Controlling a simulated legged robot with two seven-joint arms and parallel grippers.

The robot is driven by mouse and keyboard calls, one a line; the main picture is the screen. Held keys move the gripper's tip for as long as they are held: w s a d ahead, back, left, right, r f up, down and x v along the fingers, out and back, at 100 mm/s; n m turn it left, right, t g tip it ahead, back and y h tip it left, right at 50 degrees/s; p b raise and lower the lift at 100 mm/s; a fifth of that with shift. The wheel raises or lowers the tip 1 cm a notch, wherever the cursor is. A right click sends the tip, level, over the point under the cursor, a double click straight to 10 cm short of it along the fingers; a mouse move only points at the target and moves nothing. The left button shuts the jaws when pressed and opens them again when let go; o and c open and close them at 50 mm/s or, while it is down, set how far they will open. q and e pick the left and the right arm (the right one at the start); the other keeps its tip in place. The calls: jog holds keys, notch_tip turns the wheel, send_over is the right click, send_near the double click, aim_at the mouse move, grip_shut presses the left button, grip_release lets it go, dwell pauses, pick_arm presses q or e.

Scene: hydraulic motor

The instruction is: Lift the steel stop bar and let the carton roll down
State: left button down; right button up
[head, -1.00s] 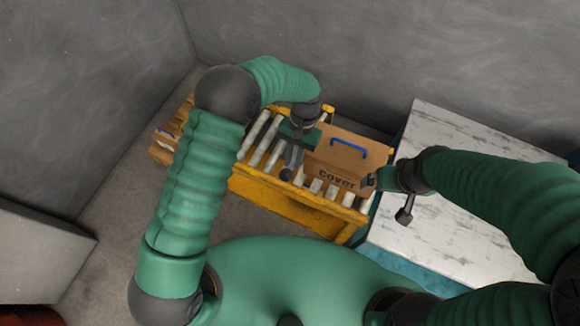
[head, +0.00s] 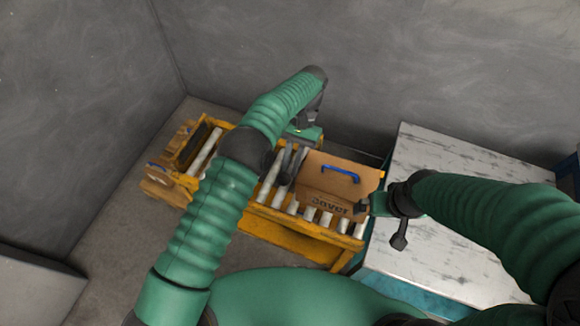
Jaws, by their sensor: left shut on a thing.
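The carton (head: 325,182) is an open-looking brown box with a blue handle and dark lettering on its front. It sits on the right part of the yellow roller conveyor (head: 290,238). My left gripper (head: 287,172) is at the carton's left side, above the rollers, and shut on a grey piece that looks like the steel stop bar. The bar is mostly hidden by the fingers and arm, so I cannot tell how high it is. My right gripper (head: 364,206) is beside the carton's right front corner; its fingers are too small to read.
Bare rollers (head: 205,150) and a yellow end frame with a dark slot lie at the conveyor's left. A white marbled table (head: 440,240) stands close on the right. Grey walls stand behind.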

pick_arm(q)
jog(key=c, duration=1.4)
grip_release()
jog(key=shift+w+f, duration=0.1)
jog(key=shift+o, duration=0.2)
jog(key=shift+r, duration=0.25)
notch_tip(320, 180, up, 3)
jog(key=shift+w+d+f+b, duration=0.1)
jog(key=shift+w+d+b, duration=0.05)
jog(key=shift+b, duration=0.25)
jog(key=s+r+b, duration=0.1)
jog(key=s+b, duration=0.1)
jog(key=s, duration=1.4)
jog(key=shift+d+r, duration=0.3)
jog(key=shift+d, duration=0.15)
jog(key=shift+s, duration=0.1)
